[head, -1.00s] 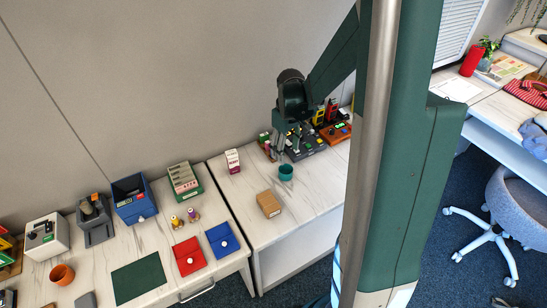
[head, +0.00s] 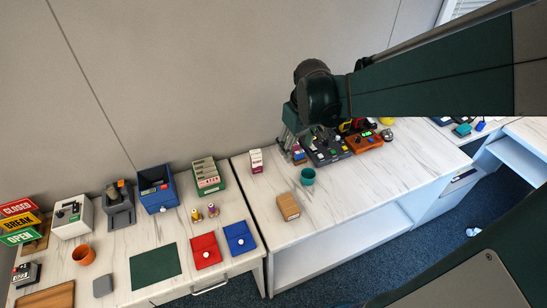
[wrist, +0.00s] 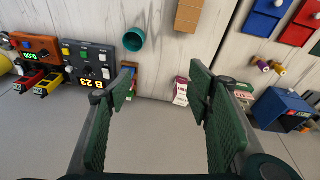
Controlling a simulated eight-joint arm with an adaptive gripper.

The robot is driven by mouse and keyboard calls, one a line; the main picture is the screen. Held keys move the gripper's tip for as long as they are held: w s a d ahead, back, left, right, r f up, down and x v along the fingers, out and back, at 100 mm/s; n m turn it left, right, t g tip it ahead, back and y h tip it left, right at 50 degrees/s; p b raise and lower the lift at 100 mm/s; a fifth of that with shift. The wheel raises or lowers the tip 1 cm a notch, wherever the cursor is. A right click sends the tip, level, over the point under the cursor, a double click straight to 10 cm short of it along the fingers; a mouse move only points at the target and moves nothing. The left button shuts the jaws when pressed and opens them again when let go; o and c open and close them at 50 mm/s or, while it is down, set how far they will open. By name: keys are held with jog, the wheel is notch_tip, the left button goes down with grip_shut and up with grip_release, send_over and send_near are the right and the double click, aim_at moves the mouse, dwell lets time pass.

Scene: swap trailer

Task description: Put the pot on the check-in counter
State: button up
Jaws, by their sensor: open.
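An orange pot (head: 83,256) stands upright on the left counter (head: 115,245), near its left end. A teal cup-like pot (head: 307,177) stands on the right counter (head: 345,200); it also shows in the wrist view (wrist: 135,39). My gripper (head: 289,150) is above the back of the right counter, behind and left of the teal pot, apart from it. In the wrist view my gripper's two green fingers (wrist: 161,88) are spread with nothing between them. Neither counter carries a label I can read as check-in.
A dark keypad device (head: 327,147) and an orange device (head: 362,141) stand right of my gripper. A cardboard box (head: 288,207) and a small pink-white box (head: 256,160) are on the right counter. A green mat (head: 155,266) and red pouch (head: 205,251) lie on the left counter. The right counter's front right is clear.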

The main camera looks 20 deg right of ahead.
jog(key=s+a+r+t, duration=0.2)
jog(key=s+a+r, duration=0.2)
jog(key=s+a, duration=0.2)
jog(key=s+a+r+m+t, duration=0.1)
jog(key=s+a+r+t, duration=0.1)
jog(key=s+a+r, duration=0.3)
jog(key=s+a, duration=0.1)
jog(key=s, duration=0.2)
jog(key=shift+s+a+m+t+y, duration=0.15)
jog(key=shift+a+m+t+y, duration=0.1)
jog(key=shift+m+t+y, duration=0.05)
